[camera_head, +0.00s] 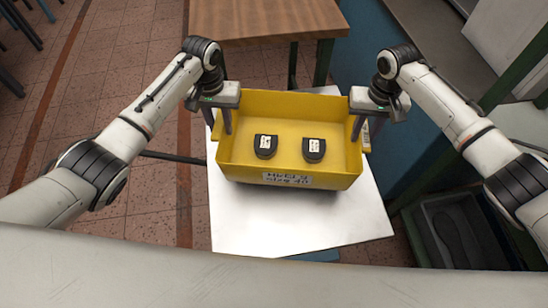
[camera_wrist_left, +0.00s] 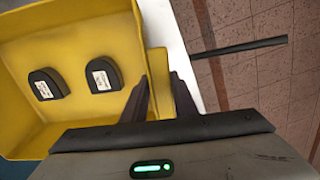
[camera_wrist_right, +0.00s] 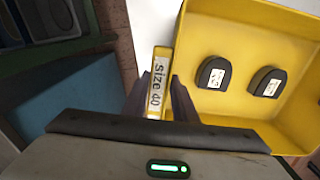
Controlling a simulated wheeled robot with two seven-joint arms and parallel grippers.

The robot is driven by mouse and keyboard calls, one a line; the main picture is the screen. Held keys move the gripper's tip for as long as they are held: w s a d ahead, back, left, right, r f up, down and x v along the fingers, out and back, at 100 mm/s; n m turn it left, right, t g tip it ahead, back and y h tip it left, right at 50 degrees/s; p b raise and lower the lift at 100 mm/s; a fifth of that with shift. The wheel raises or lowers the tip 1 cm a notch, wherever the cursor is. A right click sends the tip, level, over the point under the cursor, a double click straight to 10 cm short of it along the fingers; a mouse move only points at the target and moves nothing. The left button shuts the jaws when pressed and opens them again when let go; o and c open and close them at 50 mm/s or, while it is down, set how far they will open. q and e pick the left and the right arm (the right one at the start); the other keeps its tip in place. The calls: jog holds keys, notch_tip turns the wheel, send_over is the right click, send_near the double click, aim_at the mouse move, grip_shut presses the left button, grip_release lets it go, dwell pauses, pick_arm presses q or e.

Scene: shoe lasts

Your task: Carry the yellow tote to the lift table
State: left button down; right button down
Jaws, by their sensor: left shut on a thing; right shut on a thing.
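The yellow tote (camera_head: 285,172) is in the middle of the head view, with two dark shoe-last pieces with white labels (camera_head: 265,146) (camera_head: 313,149) inside.
A brown wooden table (camera_head: 265,18) stands behind. A blue surface (camera_head: 372,70) runs along the right. A dark bin (camera_head: 460,230) with dark contents stands at lower right. Tiled floor (camera_head: 110,75) is open at left, with dark legs at upper left.

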pick_arm(q)
jog(key=shift+a, duration=0.3)
pick_arm(e)
jog(key=shift+w+a+r, duration=0.1)
jog(key=shift+w+a, duration=0.05)
jog(key=shift+a, duration=0.15)
pick_arm(q)
jog(key=shift+d, duration=0.1)
pick_arm(e)
jog(key=shift+d, duration=0.1)
pick_arm(q)
jog(key=shift+f, duration=0.15)
pick_arm(e)
jog(key=shift+f, duration=0.2)
